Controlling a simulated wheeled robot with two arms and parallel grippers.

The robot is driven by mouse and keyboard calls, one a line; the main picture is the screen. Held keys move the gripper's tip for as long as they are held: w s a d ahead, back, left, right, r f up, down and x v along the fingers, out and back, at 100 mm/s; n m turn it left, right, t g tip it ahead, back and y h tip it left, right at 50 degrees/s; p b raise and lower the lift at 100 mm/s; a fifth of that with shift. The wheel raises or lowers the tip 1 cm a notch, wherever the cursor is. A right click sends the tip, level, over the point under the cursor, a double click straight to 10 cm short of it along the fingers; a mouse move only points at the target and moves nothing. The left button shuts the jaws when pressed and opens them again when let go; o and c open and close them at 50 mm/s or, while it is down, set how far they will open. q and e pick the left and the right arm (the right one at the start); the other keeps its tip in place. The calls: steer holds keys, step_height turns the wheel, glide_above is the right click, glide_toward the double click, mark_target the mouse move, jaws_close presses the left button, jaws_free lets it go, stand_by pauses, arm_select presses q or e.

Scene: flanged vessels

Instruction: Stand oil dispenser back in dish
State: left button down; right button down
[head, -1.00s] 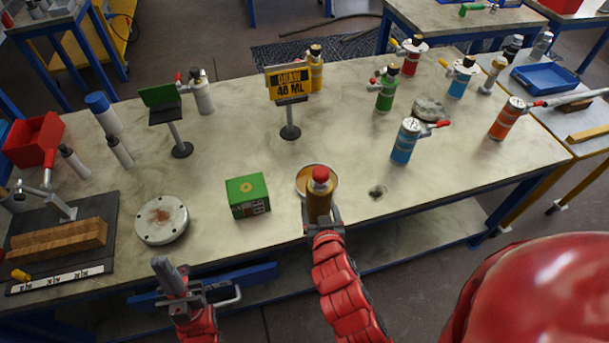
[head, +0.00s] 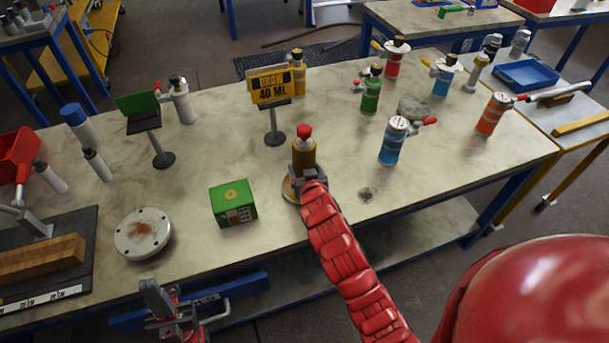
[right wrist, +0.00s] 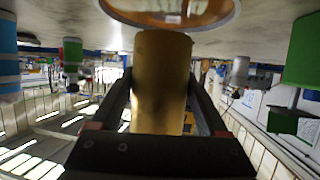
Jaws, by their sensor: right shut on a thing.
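The oil dispenser (head: 304,156) is a gold cylinder with a red cap. My right gripper (head: 308,181) is shut on its lower body and holds it about upright in the head view. The dish (head: 287,190) is round with a pale rim, partly hidden behind the dispenser and gripper. In the right wrist view, the gold body (right wrist: 160,85) is between the fingers and its end is close to the dish rim (right wrist: 175,24); I cannot tell whether they touch. My left gripper (head: 166,300) is low at the bench's front edge, holding nothing visible; its jaw opening is unclear.
A green box (head: 233,204) stands left of the dish, and a round flanged plate (head: 142,233) lies further left. A yellow "DRAW 40 ML" sign (head: 272,90) stands behind. A blue dispenser (head: 393,141) stands to the right. Bare bench lies between it and the dish.

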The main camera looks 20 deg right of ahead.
step_height(320, 180, down, 3)
steer(key=shift+s+r+p, duration=0.1)
steer(key=shift+r+p, duration=0.05)
steer(key=shift+p, duration=0.2)
steer(key=shift+f, duration=0.4)
jaws_free()
